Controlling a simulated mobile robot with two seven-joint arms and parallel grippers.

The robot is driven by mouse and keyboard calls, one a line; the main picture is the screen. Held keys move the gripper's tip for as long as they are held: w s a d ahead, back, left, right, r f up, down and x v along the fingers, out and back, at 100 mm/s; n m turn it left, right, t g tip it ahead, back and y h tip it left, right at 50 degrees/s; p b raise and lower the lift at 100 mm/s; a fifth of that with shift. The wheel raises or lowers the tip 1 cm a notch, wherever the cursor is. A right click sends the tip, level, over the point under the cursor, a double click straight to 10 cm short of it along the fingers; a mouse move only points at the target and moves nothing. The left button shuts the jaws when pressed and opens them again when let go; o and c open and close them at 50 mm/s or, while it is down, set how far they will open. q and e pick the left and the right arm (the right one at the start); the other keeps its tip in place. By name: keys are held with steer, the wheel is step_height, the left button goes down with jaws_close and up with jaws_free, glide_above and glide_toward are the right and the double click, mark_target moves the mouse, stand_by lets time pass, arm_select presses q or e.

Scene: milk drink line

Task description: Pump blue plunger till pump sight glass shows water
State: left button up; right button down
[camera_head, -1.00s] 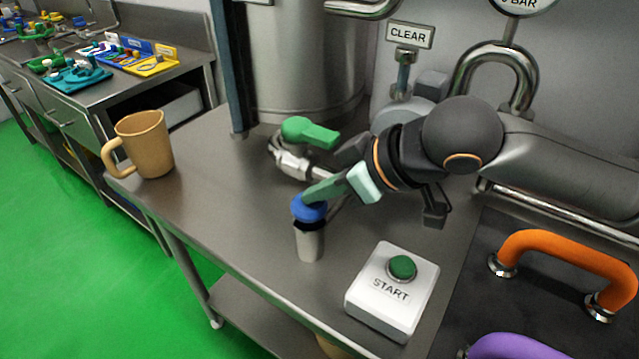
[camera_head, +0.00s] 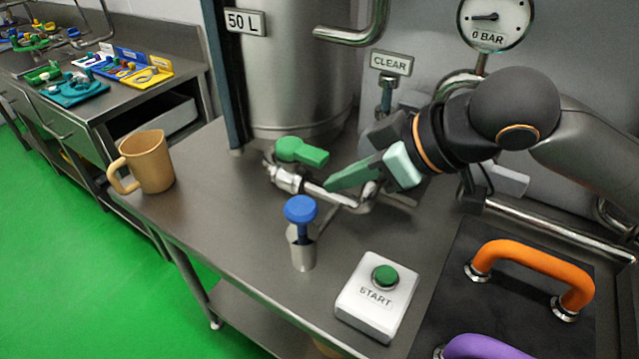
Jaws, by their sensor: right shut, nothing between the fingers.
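The blue plunger (camera_head: 301,210) stands raised on its dark rod above a small steel cylinder (camera_head: 303,254) on the steel table. My right gripper (camera_head: 330,187) is shut and empty. Its pale green fingers are above and to the right of the plunger knob, apart from it. My left gripper is not in view. I cannot make out a pump sight glass in this view.
A green-handled valve (camera_head: 302,151) is behind the plunger. A white START box (camera_head: 377,298) with a green button stands at the front right. A tan jug (camera_head: 148,162) stands at the left. Orange (camera_head: 540,262) and purple (camera_head: 485,347) handles are at the right.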

steer(key=v, duration=0.2)
steer(key=shift+s+d+r, duration=0.2)
steer(key=shift+r, duration=0.15)
stand_by(1.4)
